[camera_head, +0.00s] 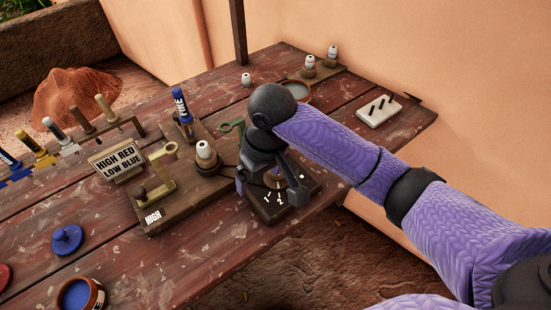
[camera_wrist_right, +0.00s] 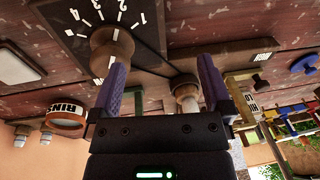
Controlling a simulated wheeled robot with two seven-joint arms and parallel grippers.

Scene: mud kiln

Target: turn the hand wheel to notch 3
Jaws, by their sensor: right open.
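The hand wheel (camera_wrist_right: 112,45) shows in the right wrist view as a round brown wooden piece on a dark dial plate (camera_wrist_right: 60,25) with white ticks and numerals. In the head view the dial plate (camera_head: 268,208) lies near the table's front edge, and the wheel (camera_head: 274,183) is partly hidden by my gripper. My right gripper (camera_head: 270,192) is open above the plate, its fingers pointing down. In the wrist view its fingers (camera_wrist_right: 162,62) are apart, with the wheel by the left finger; contact cannot be told. The wheel's present notch is unclear. My left gripper is not in view.
Left of the dial stands a wooden board (camera_head: 185,205) marked HIGH with a brass bracket and white-topped post (camera_head: 206,153). A sign (camera_head: 117,160) reads HIGH RED LOW BLUE. A white pegged block (camera_head: 380,109) and bowl (camera_head: 296,90) sit at right. A blue lid (camera_head: 66,239) lies left.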

